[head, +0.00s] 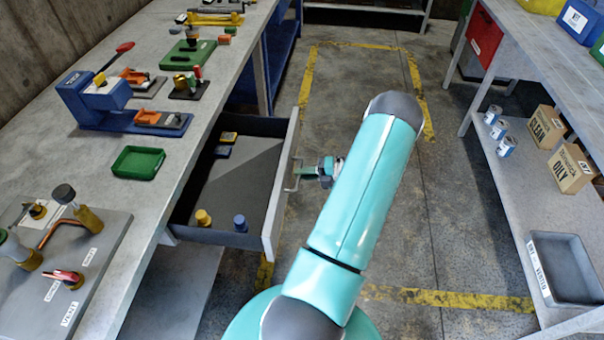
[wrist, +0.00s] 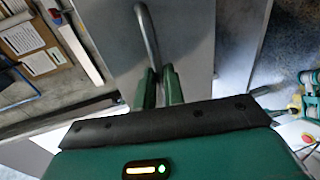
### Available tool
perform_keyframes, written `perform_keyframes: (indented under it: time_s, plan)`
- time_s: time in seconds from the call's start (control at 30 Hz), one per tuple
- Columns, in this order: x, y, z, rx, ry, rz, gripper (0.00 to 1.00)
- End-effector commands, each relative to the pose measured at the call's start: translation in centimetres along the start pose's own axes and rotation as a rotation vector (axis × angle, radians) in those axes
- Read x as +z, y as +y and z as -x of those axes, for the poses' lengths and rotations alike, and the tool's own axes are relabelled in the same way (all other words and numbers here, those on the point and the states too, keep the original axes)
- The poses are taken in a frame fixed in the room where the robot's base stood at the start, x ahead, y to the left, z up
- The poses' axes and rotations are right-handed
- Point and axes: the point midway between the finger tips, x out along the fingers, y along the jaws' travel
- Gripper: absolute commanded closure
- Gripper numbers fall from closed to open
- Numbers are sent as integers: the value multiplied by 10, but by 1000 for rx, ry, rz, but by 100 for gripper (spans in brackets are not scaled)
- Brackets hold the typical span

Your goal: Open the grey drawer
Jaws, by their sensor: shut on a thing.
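The grey drawer (head: 283,190) stands pulled out from under the left workbench, with its inside in view. My gripper (head: 318,170) is at the handle, mostly beyond my teal arm. In the wrist view, the green fingers of my gripper (wrist: 160,84) are closed around the handle bar (wrist: 148,35).
The left workbench (head: 150,205) holds a green tray (head: 138,162), a blue vise-like fixture (head: 95,105) and a board with knobs. A shelf unit at right holds cans, boxes and a grey bin (head: 565,268). Floor with yellow lines (head: 430,297) lies open between them.

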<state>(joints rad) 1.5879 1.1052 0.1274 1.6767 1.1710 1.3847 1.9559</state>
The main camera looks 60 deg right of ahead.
Motion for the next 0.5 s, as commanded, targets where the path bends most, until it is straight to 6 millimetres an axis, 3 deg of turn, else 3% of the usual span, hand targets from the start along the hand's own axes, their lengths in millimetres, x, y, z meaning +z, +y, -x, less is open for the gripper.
perform_keyframes:
  time_s: [0.07,0.1,0.2,0.5]
  plan:
    - [0,1,0,1,0,2,100]
    - [1,1,0,1,0,1,82]
    - [0,1,0,1,0,1,67]
    - [0,0,2,0,-1,1,67]
